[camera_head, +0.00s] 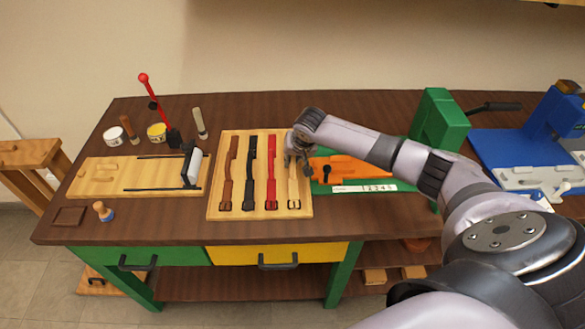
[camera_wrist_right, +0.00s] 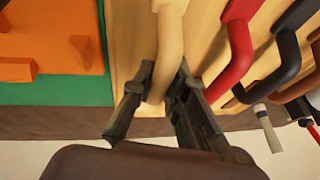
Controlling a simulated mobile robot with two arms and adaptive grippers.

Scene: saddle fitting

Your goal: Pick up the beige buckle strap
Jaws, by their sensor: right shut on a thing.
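The beige buckle strap (camera_head: 294,190) lies at the right end of a row of straps on the wooden board (camera_head: 218,209). Its buckle end points toward the table's front, and its upper part is hidden under my right gripper (camera_head: 297,158). In the right wrist view the beige strap (camera_wrist_right: 169,45) runs down between the two dark fingers of the right gripper (camera_wrist_right: 160,95), which is shut on it. The strap appears to be still at board level. My left gripper is not in view.
Red (camera_head: 271,175), black (camera_head: 250,175) and brown (camera_head: 229,175) straps lie left of the beige one. An orange piece (camera_head: 350,168) on a green base is close on the right. A green press (camera_head: 438,120) and a blue machine (camera_head: 510,150) stand farther right.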

